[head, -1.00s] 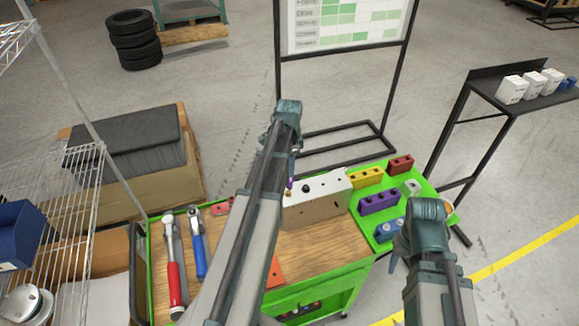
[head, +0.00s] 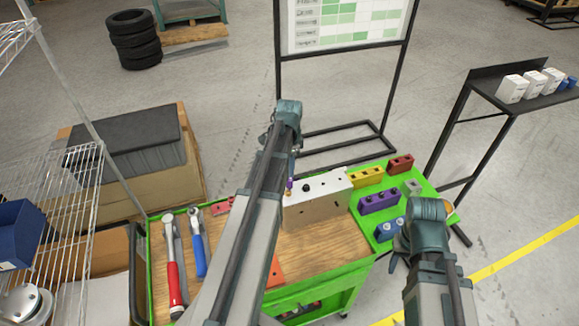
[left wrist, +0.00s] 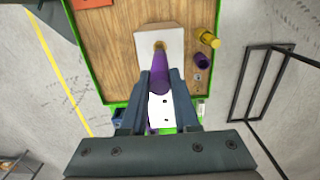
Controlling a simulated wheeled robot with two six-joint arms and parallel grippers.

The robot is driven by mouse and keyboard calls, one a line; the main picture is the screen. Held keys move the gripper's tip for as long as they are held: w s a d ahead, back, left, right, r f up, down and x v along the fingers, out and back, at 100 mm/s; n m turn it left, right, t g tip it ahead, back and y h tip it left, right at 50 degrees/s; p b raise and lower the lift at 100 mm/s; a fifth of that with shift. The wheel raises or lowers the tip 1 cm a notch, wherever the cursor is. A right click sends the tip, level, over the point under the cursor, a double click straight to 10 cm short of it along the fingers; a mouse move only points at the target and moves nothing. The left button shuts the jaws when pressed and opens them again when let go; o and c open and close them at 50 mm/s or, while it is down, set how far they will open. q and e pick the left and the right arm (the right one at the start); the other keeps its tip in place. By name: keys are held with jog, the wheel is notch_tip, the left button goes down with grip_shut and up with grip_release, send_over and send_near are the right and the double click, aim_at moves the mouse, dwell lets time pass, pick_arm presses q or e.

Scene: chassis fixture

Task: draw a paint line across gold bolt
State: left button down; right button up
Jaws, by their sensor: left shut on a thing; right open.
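My left gripper (left wrist: 160,88) is shut on a purple paint marker (left wrist: 159,68) in the left wrist view. The marker points away from the camera towards a small gold bolt (left wrist: 159,46) on the white chassis block (left wrist: 173,38). In that view the marker's far end overlaps the bolt's near side, and I cannot tell whether they touch. In the head view, the chassis block (head: 318,205) stands on the cart; the purple marker (head: 289,185) shows at its left end, and my left arm hides most of the left gripper. My right gripper (head: 395,258) is open and empty, right of the cart.
A purple cylinder (left wrist: 202,61) and a yellow cylinder (left wrist: 209,39) are beside the chassis block. The green cart (head: 330,280) has a wooden top with a red-handled tool (head: 174,270) and a blue-handled tool (head: 197,255). Purple (head: 378,202), yellow (head: 367,177) and red (head: 400,164) holders lie right.

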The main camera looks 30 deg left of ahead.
pick_arm(q)
jog(key=shift+f, duration=0.15)
jog(key=shift+s+a, duration=0.3)
jog(key=shift+s, duration=0.1)
dwell(0.6)
jog(key=shift+w+d, duration=0.35)
jog(key=shift+w, duration=0.05)
dwell(0.6)
jog(key=shift+w+r+p, duration=0.1)
jog(key=shift+r+p, duration=0.4)
jog(key=shift+r, duration=0.1)
notch_tip(320, 180, up, 5)
jog(key=p, duration=0.5)
jog(key=shift+f, duration=0.15)
jog(key=shift+a, duration=0.1)
